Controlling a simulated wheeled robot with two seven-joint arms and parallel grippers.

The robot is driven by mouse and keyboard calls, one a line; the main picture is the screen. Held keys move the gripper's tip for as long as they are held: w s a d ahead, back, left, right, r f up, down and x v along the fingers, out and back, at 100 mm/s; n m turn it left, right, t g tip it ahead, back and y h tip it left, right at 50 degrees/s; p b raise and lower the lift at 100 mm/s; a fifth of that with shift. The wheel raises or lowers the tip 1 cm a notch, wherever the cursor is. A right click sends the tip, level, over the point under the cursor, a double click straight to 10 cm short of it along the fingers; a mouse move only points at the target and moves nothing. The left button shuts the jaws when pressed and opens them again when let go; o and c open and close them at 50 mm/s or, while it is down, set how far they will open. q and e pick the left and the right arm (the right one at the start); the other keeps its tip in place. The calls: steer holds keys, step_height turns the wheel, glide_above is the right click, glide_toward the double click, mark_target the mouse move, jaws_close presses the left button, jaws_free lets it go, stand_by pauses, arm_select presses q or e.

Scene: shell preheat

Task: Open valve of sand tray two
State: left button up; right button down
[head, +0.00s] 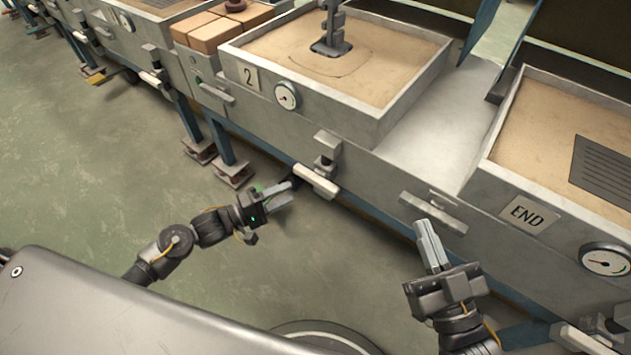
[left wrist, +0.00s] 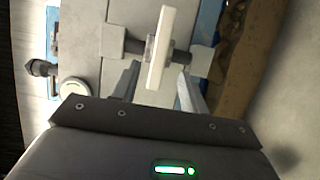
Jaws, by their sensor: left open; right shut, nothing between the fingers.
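Sand tray two (head: 385,122) carries a "2" label (head: 249,78) and a round gauge (head: 287,95). Its valve has a pale bar handle (head: 316,181) on the front face below the tray. The handle also shows in the left wrist view (left wrist: 163,45), with a dark stem behind it. My left gripper (head: 287,191) is open, just left of the handle in the head view. In the left wrist view the handle's near end appears between the two fingers (left wrist: 157,92); I cannot tell whether they touch it. My right gripper (head: 430,240) is shut and empty, in front of the bench.
The END tray (head: 490,170) with another gauge (head: 606,260) is at right. Bricks (head: 215,33) lie left of tray two. The green floor is open at left.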

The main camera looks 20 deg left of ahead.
mark_target(311, 182)
arm_select(q)
steer(key=b+x, duration=0.2)
steer(key=x, duration=0.6)
steer(key=shift+w+d+f, duration=0.15)
steer(key=shift+w+d, duration=0.05)
steer(key=shift+w, duration=0.1)
steer(key=shift+w+d, duration=0.45)
arm_select(e)
steer(key=shift+s+d+r+m+t+y, duration=0.15)
steer(key=shift+d+r+t, duration=0.3)
steer(key=shift+r+t, duration=0.25)
steer(key=shift+d+r+m+t+y, duration=0.1)
steer(key=shift+d+r+t, duration=0.4)
steer(key=shift+t, duration=0.35)
steer(key=shift+s+d+r+m+t+y, duration=0.15)
steer(key=shift+d+r+t, duration=0.2)
steer(key=shift+r+t, duration=0.35)
arm_select(q)
steer(key=shift+c, duration=0.4)
arm_select(e)
steer(key=shift+w, duration=0.1)
arm_select(q)
jaws_close()
